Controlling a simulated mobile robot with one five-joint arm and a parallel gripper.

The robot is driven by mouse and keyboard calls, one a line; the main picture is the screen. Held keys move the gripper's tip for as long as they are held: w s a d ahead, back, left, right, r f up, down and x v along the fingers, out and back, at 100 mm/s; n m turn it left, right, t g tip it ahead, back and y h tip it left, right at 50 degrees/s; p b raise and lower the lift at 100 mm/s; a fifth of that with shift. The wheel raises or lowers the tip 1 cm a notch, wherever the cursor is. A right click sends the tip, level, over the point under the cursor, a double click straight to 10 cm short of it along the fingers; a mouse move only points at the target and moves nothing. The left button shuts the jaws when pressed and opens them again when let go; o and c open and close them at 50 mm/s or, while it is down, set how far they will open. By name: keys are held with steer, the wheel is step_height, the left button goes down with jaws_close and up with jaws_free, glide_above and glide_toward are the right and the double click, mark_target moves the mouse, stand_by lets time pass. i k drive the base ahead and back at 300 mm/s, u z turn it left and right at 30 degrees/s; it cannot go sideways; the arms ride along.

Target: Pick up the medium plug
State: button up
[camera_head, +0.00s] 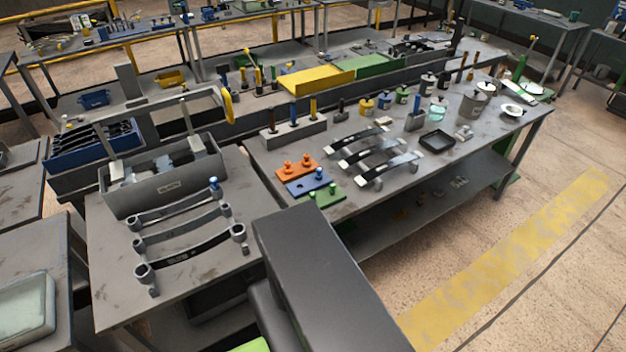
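Three small coloured plates with knob-like plugs lie at the near left end of the right-hand table. The orange plate (284,172) carries two orange plugs (306,160). The blue plate (297,187) carries a blue-topped plug (320,174). The green plate (318,199) lies nearest, with green plugs (333,188) on or beside it. The plugs are too small for me to tell which is the medium one. A large dark grey link of my arm rises from the bottom centre, close in front of the plates. My gripper is not in view.
Curved dark leaf springs (368,154) lie right of the plates. A grey block (292,136) with upright pegs stands behind them. The left table (110,290) holds more springs and a grey bin (165,190). The floor (520,260) right of the table is clear.

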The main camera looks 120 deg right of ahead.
mark_target(319, 175)
steer(key=u, duration=0.1)
steer(key=k, duration=2.85)
steer(key=z, duration=0.55)
steer(key=i, duration=1)
steer(key=z, duration=0.1)
